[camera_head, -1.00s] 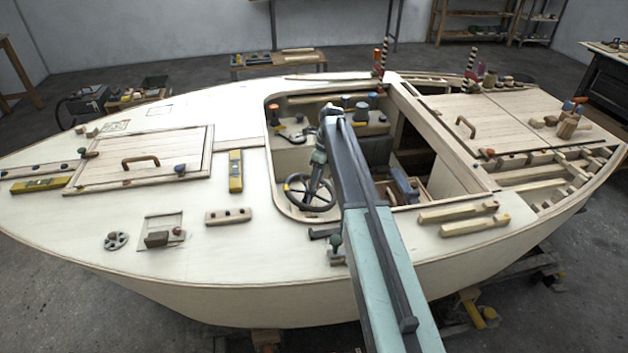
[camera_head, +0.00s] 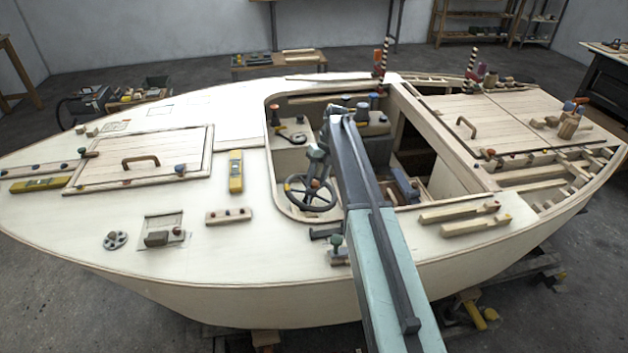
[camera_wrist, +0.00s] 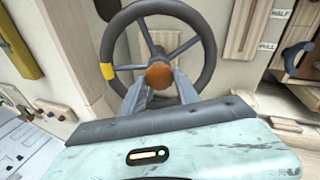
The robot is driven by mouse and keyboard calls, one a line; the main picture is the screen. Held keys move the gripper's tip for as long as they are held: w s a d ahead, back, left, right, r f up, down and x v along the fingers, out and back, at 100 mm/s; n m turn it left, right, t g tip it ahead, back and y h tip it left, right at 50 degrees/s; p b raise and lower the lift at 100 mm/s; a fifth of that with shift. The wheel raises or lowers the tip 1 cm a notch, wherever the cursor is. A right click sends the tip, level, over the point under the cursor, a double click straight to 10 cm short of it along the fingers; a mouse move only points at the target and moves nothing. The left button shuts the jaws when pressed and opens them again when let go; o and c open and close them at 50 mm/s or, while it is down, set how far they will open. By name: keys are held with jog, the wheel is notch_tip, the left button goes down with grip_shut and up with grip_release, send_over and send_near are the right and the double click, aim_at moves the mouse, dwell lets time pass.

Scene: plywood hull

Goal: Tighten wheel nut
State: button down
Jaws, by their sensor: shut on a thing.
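A dark spoked steering wheel (camera_head: 312,197) with a yellow mark on its rim stands in the cockpit opening of the plywood hull. It fills the upper middle of the wrist view (camera_wrist: 208,42). At its hub is a round orange-brown wheel nut (camera_wrist: 159,75), small in the head view (camera_head: 315,183). My gripper (camera_wrist: 161,84) is at the hub with its two grey fingers shut on the nut, one on each side. In the head view my gripper is small and partly hidden by my arm.
The cockpit rim (camera_head: 292,212) runs close around the wheel. A yellow level (camera_head: 236,171) lies on the deck to the left. Wooden clamps (camera_head: 458,212) lie at the right.

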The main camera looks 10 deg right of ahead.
jog(key=shift+w+m, duration=0.1)
jog(key=shift+m, duration=0.3)
jog(key=c, duration=0.9)
grip_release()
jog(key=shift+r, duration=0.1)
jog(key=p+v, duration=0.7)
jog(key=shift+r, duration=0.35)
jog(key=shift+d, duration=0.15)
